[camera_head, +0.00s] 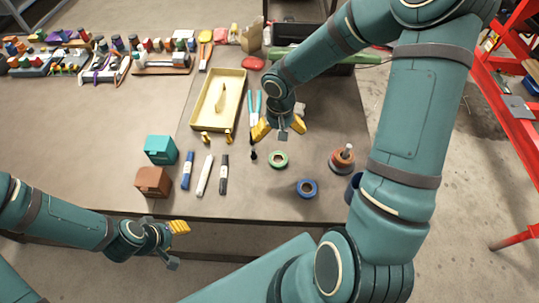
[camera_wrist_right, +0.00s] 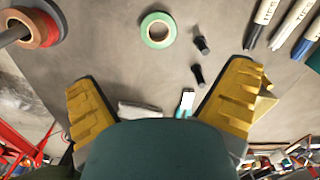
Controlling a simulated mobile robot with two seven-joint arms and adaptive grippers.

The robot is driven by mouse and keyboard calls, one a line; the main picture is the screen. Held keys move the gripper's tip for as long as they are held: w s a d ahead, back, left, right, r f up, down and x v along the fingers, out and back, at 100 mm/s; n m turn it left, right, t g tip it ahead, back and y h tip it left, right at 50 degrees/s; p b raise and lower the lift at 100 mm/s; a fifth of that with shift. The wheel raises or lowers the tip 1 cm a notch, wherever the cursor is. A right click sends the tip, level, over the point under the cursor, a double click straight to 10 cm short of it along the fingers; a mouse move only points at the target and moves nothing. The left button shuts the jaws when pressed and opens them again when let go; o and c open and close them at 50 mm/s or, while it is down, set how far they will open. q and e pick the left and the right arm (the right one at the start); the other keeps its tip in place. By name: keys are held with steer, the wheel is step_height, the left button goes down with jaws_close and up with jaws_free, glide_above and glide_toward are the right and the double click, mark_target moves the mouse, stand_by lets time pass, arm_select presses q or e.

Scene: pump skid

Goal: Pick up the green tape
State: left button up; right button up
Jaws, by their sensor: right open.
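The green tape (camera_head: 272,162) is a small ring lying flat on the grey-brown table, near its front part. It also shows whole in the right wrist view (camera_wrist_right: 145,32), at the top, beyond the fingertips. My right gripper (camera_head: 280,127) is open and empty above the table, just behind the green tape in the head view. Its two yellow fingers are wide apart in the right wrist view (camera_wrist_right: 164,82), with nothing between them at the tips. My left gripper (camera_head: 178,230) is low at the table's front edge; its finger gap is unclear.
A blue tape roll (camera_head: 299,188) lies right of the green tape. A peg with stacked rings (camera_head: 342,164) stands farther right. Markers (camera_head: 204,175), a teal block (camera_head: 160,149) and a brown block (camera_head: 152,181) are at left. A yellow tray (camera_head: 237,76) is behind.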

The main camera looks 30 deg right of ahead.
steer(key=b, duration=0.2)
glide_above(278, 163)
step_height(278, 163, down, 7)
steer(key=shift+a+f, duration=0.1)
steer(key=shift+f, duration=0.05)
steer(key=shift+s+f, duration=0.1)
steer(key=shift+f, duration=3.05)
steer(key=c, duration=1.1)
